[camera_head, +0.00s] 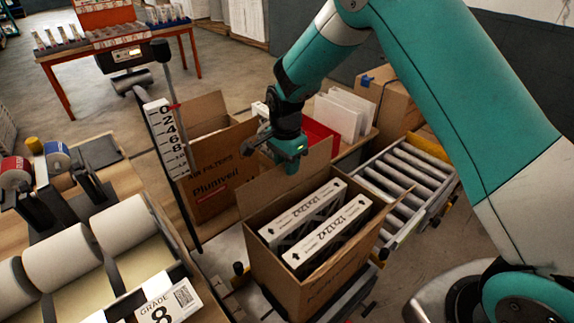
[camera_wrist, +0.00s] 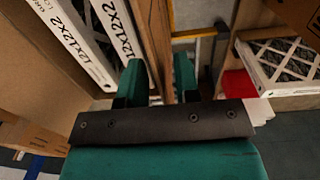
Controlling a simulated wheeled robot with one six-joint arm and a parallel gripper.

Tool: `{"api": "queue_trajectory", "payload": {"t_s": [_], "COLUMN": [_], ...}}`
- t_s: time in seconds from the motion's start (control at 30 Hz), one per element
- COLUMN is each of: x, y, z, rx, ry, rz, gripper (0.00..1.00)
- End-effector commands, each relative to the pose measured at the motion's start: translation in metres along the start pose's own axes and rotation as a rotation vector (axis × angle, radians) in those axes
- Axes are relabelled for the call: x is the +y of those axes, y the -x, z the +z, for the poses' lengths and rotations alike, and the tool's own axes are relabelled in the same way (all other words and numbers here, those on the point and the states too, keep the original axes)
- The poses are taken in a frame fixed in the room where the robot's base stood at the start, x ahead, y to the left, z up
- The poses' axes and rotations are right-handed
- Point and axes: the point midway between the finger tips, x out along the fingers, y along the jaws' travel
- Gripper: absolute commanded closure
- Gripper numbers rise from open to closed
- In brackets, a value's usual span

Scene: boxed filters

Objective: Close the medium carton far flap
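The medium carton (camera_head: 302,288) stands open in the middle of the head view, with two white-framed 12x12x2 filters (camera_head: 325,233) upright inside. Its far flap (camera_head: 262,190) stands up along the back edge. My gripper (camera_head: 284,155) is at the top of that flap, pointing down. In the wrist view, the brown flap (camera_wrist: 155,35) runs between the two fingers of my gripper (camera_wrist: 160,72). The fingers are apart, with a narrow gap around the flap; contact is not clear. The filters (camera_wrist: 75,35) show to the left there. The lower finger parts are partly hidden in the head view.
A taller Plumveil carton (camera_head: 212,180) stands behind on the left, beside a numbered scale post (camera_head: 167,140). A roller conveyor (camera_head: 405,180) lies to the right. A red bin (camera_head: 320,140) and white panels (camera_head: 340,115) are behind my gripper. Rolls fill the left front.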

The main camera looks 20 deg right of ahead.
Motion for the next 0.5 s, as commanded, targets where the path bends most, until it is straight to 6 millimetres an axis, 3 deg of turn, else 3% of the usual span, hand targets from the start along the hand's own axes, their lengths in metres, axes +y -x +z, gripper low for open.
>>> {"api": "queue_trajectory", "payload": {"t_s": [0.2, 0.47, 0.5], "x": [0.000, 0.000, 0.000], "y": [-0.015, -0.016, -0.016], "z": [0.000, 0.000, 0.000], "rx": [0.000, 0.000, 0.000], "ry": [0.000, 0.000, 0.000], "rz": [-0.001, -0.002, -0.001], "gripper": [0.70, 0.70, 0.77]}}
